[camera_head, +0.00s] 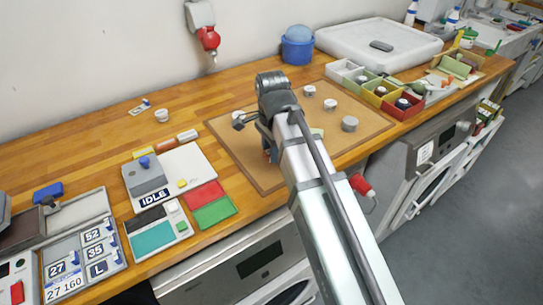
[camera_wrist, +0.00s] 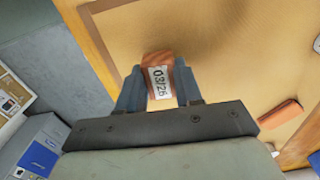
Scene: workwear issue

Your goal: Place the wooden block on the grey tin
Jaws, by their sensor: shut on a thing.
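My gripper (camera_wrist: 158,86) is shut on a reddish-brown wooden block (camera_wrist: 148,60) with a white label reading "03/26". In the head view the gripper (camera_head: 267,150) is over the left part of the tan board, and only a sliver of the block shows beside the fingers. I cannot tell whether the block touches the board. A short grey tin (camera_head: 349,124) stands on the right part of the board, to the right of my arm, with nothing on it.
Small pale-topped tins (camera_head: 330,104) stand toward the back. Coloured bins (camera_head: 402,104) stand to the right. A scale-like device (camera_head: 146,180) and red and green pads (camera_head: 204,195) lie left.

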